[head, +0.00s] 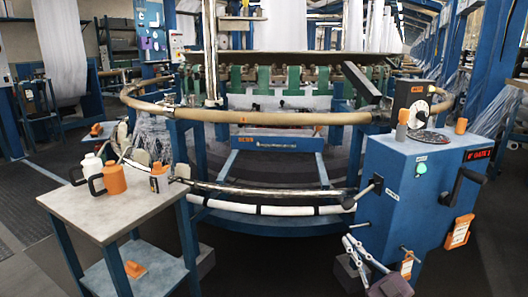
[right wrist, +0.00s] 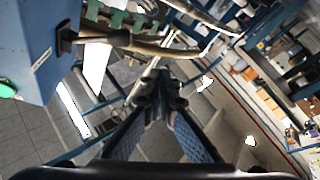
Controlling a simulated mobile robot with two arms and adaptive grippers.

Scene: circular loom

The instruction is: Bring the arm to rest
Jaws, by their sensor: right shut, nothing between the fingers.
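My right gripper (head: 349,245) shows low in the head view, in front of the lower left part of the blue control cabinet (head: 395,195). Its fingers point up and to the left. In the right wrist view the fingers of the right gripper (right wrist: 161,98) meet at their tips, shut with nothing between them. The cabinet also shows at the upper left of the right wrist view (right wrist: 30,50). I cannot tell whether the gripper touches the cabinet. My left gripper is not in view.
The circular loom's wooden ring (head: 290,118) spans the middle. A small grey table (head: 125,205) with bottles stands at left. The cabinet has a black crank (head: 462,185), a green button (head: 421,170) and hanging orange tags (head: 459,231). Dark floor (head: 270,265) is open between table and cabinet.

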